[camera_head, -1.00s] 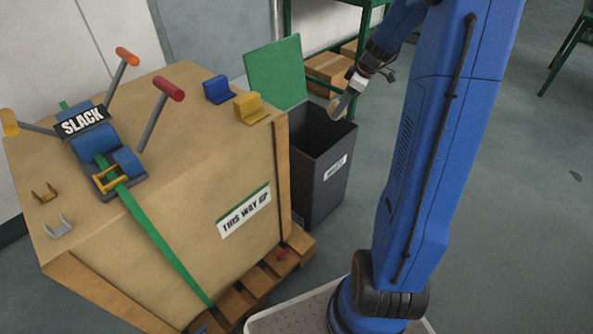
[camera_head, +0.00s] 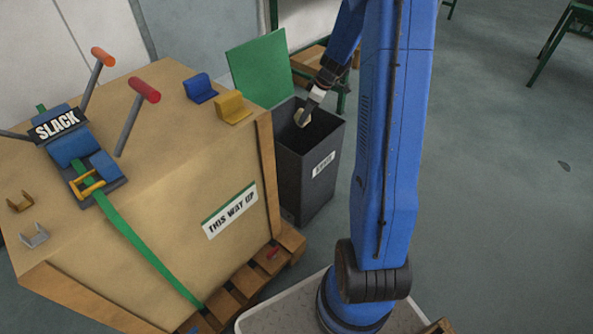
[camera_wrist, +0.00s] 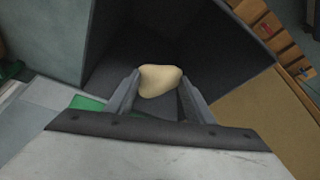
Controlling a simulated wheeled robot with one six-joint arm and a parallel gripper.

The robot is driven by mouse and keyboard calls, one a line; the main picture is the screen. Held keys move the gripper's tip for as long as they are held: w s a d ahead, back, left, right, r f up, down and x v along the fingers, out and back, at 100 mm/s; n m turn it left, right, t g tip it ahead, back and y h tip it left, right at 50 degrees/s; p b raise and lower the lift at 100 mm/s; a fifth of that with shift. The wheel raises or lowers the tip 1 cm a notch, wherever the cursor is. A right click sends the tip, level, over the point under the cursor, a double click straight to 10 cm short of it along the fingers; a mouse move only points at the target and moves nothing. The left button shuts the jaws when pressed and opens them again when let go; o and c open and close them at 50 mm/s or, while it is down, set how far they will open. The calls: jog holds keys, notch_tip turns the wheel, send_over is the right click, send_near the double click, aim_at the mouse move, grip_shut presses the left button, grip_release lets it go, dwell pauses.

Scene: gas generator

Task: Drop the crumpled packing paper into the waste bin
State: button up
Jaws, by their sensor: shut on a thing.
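The crumpled packing paper (camera_wrist: 160,81) is a small cream lump between the two fingers of my gripper (camera_wrist: 158,90) in the wrist view. In the head view the paper (camera_head: 302,117) shows at the tip of my gripper (camera_head: 306,112), at the mouth of the bin. My gripper is shut on the paper.
A large cardboard crate (camera_head: 160,185) on a wooden pallet (camera_head: 250,284) stands left of the bin, with a green strap and ratchet (camera_head: 85,160) on top. A blue block (camera_head: 201,90) and a yellow block (camera_head: 233,108) sit near its back edge.

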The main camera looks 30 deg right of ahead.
jog(key=shift+f, duration=0.65)
jog(key=o, duration=1.1)
jog(key=v, duration=1.7)
jog(key=shift+r, duration=0.25)
